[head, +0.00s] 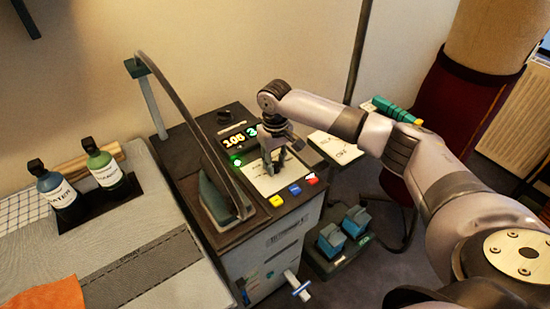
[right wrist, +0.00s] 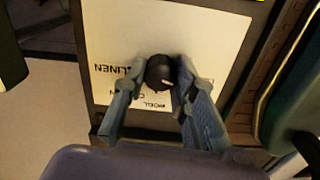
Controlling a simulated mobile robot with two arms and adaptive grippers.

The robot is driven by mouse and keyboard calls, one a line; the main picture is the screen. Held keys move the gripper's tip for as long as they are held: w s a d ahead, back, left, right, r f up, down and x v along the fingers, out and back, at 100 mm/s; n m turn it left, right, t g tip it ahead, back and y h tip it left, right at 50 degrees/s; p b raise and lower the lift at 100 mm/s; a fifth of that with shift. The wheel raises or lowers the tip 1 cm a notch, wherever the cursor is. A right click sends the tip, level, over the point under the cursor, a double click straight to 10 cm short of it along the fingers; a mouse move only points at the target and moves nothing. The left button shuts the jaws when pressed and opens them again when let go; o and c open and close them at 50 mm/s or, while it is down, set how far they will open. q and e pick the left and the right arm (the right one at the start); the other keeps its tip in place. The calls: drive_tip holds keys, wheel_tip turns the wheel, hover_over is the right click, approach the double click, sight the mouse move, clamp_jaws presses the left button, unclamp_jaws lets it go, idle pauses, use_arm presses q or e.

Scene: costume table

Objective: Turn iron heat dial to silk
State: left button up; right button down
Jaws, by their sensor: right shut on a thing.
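The heat dial (right wrist: 160,73) is a round black knob on a white label plate (right wrist: 205,30) in the right wrist view. My right gripper (right wrist: 158,82) is shut on it, one finger on each side. A small pale mark shows on the knob. The word LINEN reads upside down left of the dial; other lettering below is partly hidden by the fingers. In the head view my right gripper (head: 271,168) points down at the white plate (head: 280,181) on the station's top and hides the dial. The iron (head: 217,200) rests at the station's left side.
A lit display (head: 240,137) reads about 108 and 3. Yellow, blue and red buttons (head: 294,189) line the front edge. Two bottles (head: 104,165) stand on the board at left. A cable arches above the iron. Blue-topped items (head: 343,229) stand below at right.

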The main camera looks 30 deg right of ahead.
sight(275, 164)
drive_tip(key=m+p, duration=0.1)
drive_tip(key=p, duration=0.1)
drive_tip(key=m+p, duration=0.3)
drive_tip(key=p, duration=0.2)
drive_tip(key=shift+r+m, duration=0.3)
drive_tip(key=shift+f+m+p, duration=0.2)
drive_tip(key=shift+m+p, duration=1)
drive_tip(key=shift+p, duration=0.05)
drive_tip(key=c, duration=1.3)
unclamp_jaws()
wheel_tip(275, 164, up, 12)
drive_tip(key=shift+f, duration=0.15)
